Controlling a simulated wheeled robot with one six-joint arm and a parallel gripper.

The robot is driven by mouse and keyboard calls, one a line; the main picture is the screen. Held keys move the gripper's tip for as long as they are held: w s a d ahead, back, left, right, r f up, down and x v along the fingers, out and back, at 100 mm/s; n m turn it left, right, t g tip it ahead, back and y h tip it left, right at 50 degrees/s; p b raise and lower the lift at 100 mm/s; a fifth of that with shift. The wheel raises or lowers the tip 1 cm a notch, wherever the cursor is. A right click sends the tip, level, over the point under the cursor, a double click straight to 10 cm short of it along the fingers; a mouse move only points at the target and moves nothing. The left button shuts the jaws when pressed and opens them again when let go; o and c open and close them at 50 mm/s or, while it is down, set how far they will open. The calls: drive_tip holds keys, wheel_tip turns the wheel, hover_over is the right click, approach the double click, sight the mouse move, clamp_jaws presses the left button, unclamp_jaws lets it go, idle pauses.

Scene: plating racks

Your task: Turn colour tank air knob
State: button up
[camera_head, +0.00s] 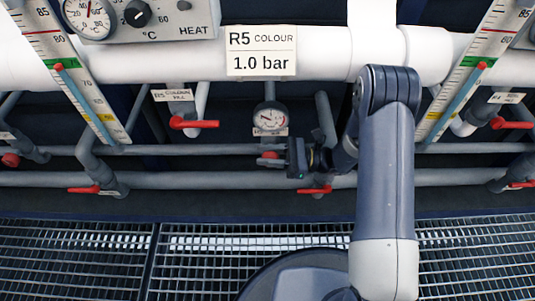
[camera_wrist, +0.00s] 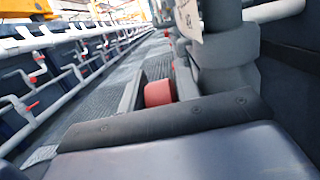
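The R5 colour air knob is a small red knob (camera_head: 270,155) below a round gauge (camera_head: 270,118), under the "R5 COLOUR 1.0 bar" sign (camera_head: 261,51). My gripper (camera_head: 275,161) reaches to it from the right, and a dark finger partly covers it. In the wrist view the red knob (camera_wrist: 158,92) lies between the two fingers of my gripper (camera_wrist: 157,95), one on each side. I cannot tell whether both fingers press on the knob. The gauge needle is too small to read.
Red-handled valves stand close by on the grey pipes: one at upper left (camera_head: 193,123), one just below right of my gripper (camera_head: 315,190). A thick white pipe (camera_head: 330,55) runs above. Grating (camera_head: 200,260) lies below. The wrist view shows a long walkway (camera_wrist: 105,85).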

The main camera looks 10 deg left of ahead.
drive_tip(key=shift+o, duration=0.2)
drive_tip(key=p+v, duration=0.2)
drive_tip(key=v, duration=0.8)
drive_tip(key=shift+d+p, duration=0.35)
drive_tip(key=shift+d, duration=0.05)
